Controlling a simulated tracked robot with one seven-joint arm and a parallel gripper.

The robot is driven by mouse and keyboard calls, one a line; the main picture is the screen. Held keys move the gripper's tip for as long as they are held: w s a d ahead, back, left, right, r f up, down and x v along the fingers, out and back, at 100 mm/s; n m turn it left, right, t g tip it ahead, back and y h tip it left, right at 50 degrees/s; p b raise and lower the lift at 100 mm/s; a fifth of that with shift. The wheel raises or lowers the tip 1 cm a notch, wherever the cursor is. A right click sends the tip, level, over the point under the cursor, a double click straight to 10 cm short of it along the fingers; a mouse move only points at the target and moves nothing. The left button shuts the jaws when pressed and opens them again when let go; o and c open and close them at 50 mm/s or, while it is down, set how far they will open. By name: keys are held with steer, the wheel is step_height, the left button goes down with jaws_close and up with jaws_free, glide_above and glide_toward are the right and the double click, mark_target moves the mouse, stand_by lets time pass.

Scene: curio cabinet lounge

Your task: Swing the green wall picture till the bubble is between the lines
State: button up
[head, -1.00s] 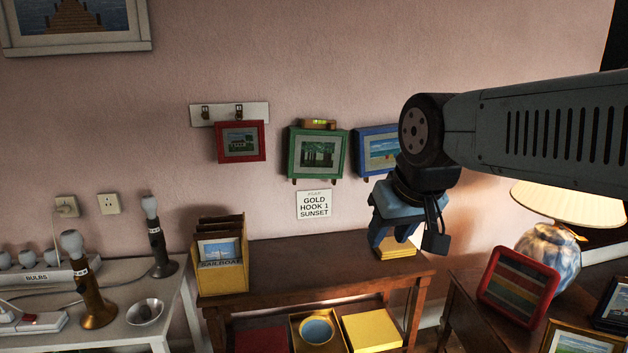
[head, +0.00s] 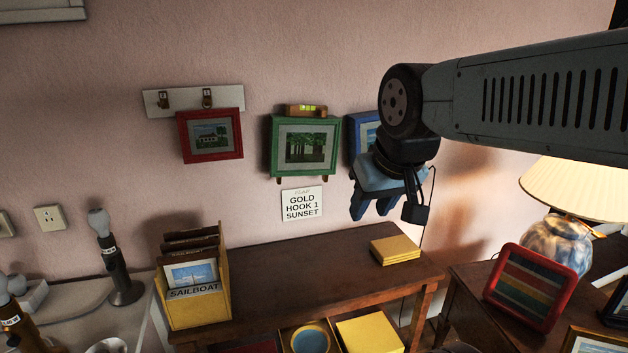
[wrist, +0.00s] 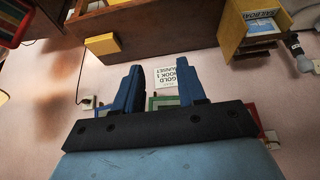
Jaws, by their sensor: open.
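The green wall picture (head: 304,172) hangs on the pink wall, a framed scene of trees, and looks slightly tilted. A small level (head: 306,110) with a yellow-green vial sits on its top edge; the bubble is too small to place against the lines. My gripper (head: 372,212) is open and empty, to the right of the green picture and lower, in front of the blue-framed picture (head: 362,135). In the wrist view, my gripper's fingers (wrist: 158,85) stand apart, with part of the green frame (wrist: 160,102) showing between and behind them.
A red-framed picture (head: 210,136) hangs left of the green one from a hook rail (head: 194,100). A paper sign (head: 301,203) is below the green picture. A wooden table (head: 290,270) holds a yellow box (head: 197,308) and a yellow stack (head: 396,250). A lamp (head: 568,190) stands right.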

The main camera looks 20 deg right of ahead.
steer(key=t, duration=0.8)
glide_toward(326, 182)
steer(key=s+a+r, duration=0.3)
steer(key=s+r, duration=0.1)
steer(key=s, duration=0.3)
steer(key=w+d+f+m+t, duration=0.1)
steer(key=w+d+f+t, duration=0.25)
steer(key=f, duration=0.45)
steer(key=shift+t, duration=0.45)
steer(key=w, duration=1.4)
steer(key=shift+w+a+r, duration=0.2)
steer(key=shift+a, duration=0.05)
steer(key=shift+c, duration=0.3)
jaws_close()
